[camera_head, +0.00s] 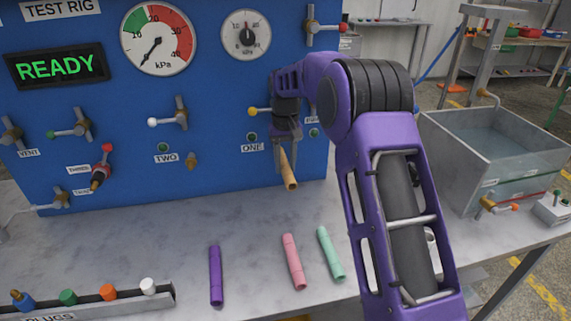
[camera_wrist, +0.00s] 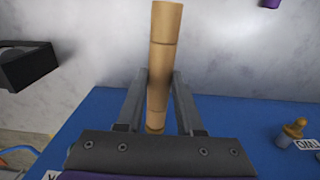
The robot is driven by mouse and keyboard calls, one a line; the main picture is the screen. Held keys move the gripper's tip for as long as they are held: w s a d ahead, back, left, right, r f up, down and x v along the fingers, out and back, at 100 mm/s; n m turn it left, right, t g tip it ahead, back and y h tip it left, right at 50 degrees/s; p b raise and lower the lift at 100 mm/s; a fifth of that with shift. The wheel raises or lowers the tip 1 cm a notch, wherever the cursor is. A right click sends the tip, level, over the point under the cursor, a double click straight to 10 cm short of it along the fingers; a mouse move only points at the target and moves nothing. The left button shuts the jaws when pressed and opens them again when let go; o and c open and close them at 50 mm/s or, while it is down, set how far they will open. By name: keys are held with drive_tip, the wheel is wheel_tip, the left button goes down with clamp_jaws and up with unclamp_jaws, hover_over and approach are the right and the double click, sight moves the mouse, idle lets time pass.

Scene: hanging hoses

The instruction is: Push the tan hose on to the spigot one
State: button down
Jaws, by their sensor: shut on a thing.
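The tan hose (camera_head: 288,170) sticks out below my gripper (camera_head: 284,143) in the head view, slanting down to the right in front of the blue panel. In the wrist view my gripper (camera_wrist: 160,88) has a finger on either side of the tan hose (camera_wrist: 166,40) and is shut on it. The hose's far end points towards the blue panel (camera_wrist: 85,130). Spigot one is hidden behind my gripper, near the label ONE (camera_head: 252,147). I cannot tell whether the hose touches the spigot.
Purple (camera_head: 215,275), pink (camera_head: 294,262) and mint (camera_head: 331,254) hoses lie on the bench. Spigot two (camera_head: 191,162) is bare, left of ONE. A plug rack (camera_head: 105,297) stands front left, a water tank (camera_head: 495,140) right.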

sight(285, 163)
drive_tip(key=shift+w+r, duration=0.1)
drive_tip(key=shift+w, duration=0.2)
idle(0.4)
drive_tip(key=shift+c, duration=2.3)
unclamp_jaws()
drive_tip(key=shift+a, duration=0.1)
wheel_tip(285, 163, up, 17)
drive_tip(key=shift+r, duration=0.15)
